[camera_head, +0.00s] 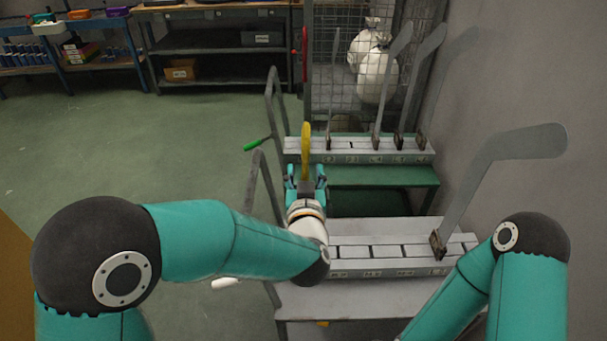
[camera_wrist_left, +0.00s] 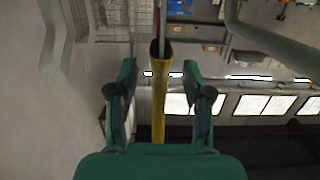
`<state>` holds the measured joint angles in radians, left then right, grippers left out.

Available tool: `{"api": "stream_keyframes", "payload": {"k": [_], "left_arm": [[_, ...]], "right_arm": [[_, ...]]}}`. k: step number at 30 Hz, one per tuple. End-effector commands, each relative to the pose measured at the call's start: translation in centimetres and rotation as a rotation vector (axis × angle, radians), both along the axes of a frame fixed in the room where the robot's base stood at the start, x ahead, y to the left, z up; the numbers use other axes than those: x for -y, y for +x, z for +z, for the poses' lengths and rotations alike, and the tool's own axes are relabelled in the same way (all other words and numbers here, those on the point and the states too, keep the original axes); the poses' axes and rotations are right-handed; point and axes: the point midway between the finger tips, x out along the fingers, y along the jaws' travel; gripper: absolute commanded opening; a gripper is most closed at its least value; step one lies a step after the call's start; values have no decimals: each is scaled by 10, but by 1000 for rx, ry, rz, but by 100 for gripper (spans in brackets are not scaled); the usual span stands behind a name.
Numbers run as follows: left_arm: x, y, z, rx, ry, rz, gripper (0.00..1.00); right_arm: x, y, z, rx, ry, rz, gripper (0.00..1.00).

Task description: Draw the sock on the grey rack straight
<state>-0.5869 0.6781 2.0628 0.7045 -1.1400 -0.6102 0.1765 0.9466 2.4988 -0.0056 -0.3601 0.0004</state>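A yellow sock (camera_head: 305,140) stands upright and nearly edge-on at the left end of the far rack in the head view. My left gripper (camera_head: 306,172) is just in front of it and hides its lower part. In the left wrist view the sock (camera_wrist_left: 158,100) runs between the two fingers of my left gripper (camera_wrist_left: 160,88), with a gap on both sides. A thin grey strip shows past the sock's dark-edged end. The grey rack (camera_head: 385,251) stands in front, with one bare board (camera_head: 470,185) near its right end. My right gripper is out of view.
The far rack (camera_head: 370,158), above a green shelf, holds several bare upright boards. A green-handled tool (camera_head: 257,144) sticks out left of it. A wire cage (camera_head: 335,60) with white sacks (camera_head: 376,75) stands behind. The floor at left is open.

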Motion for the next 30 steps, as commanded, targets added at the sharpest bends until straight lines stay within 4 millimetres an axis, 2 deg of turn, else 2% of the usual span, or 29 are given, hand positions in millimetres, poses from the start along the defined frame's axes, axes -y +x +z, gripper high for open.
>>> {"api": "stream_keyframes", "payload": {"k": [16,30], "left_arm": [[0,-3,1,4,-1,0,50],[1,-48,1,4,-1,-2,50]], "right_arm": [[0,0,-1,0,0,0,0],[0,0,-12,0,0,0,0]]}}
